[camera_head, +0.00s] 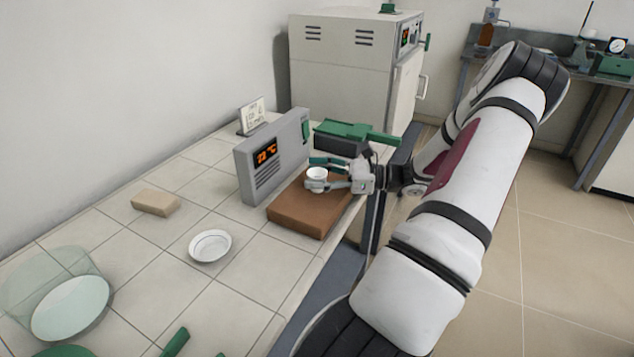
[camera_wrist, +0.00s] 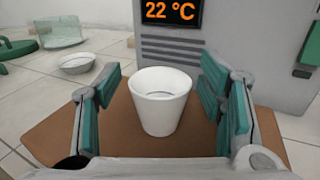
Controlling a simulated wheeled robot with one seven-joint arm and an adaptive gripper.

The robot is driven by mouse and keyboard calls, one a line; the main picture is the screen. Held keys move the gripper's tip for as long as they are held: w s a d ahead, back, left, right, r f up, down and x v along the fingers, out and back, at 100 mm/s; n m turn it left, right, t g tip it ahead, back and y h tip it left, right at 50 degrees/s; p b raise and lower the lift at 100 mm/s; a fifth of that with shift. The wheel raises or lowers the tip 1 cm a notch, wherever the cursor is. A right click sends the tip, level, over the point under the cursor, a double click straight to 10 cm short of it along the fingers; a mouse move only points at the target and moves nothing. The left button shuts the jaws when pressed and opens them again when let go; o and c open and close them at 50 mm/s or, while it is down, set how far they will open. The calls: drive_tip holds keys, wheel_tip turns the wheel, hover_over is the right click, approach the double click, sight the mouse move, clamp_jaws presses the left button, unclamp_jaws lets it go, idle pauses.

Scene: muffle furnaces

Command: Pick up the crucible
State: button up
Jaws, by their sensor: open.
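A small white crucible (camera_head: 317,174) stands upright on a brown block (camera_head: 297,222) in front of a grey unit with an orange display. In the wrist view the crucible (camera_wrist: 160,101) stands between the two green-padded fingers of my gripper (camera_wrist: 160,105), with a visible gap on each side. My gripper (camera_head: 326,175) is open around the crucible and reaches in from the right. The brown block also shows under it in the wrist view (camera_wrist: 60,130).
The grey unit (camera_head: 274,150) reads 22 °C and stands close behind the block. A white dish (camera_head: 210,246), a tan brick (camera_head: 155,203) and a glass vessel (camera_head: 70,308) are on the tiled bench. A large white furnace (camera_head: 345,75) stands at the back.

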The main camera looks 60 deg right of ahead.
drive_tip(key=c, duration=1.3)
drive_tip(key=shift+r, duration=0.15)
drive_tip(key=shift+r, duration=0.65)
drive_tip(key=shift+s+r+p, duration=0.2)
drive_tip(key=shift+r+p, duration=0.3)
drive_tip(key=shift+r, duration=0.65)
drive_tip(key=s+a, duration=0.4)
drive_tip(key=s, duration=0.2)
drive_tip(key=s+a+r+p, duration=0.1)
drive_tip(key=s+a, duration=0.3)
drive_tip(key=s, duration=0.3)
drive_tip(key=shift+s, duration=0.2)
drive_tip(key=shift+a, duration=0.1)
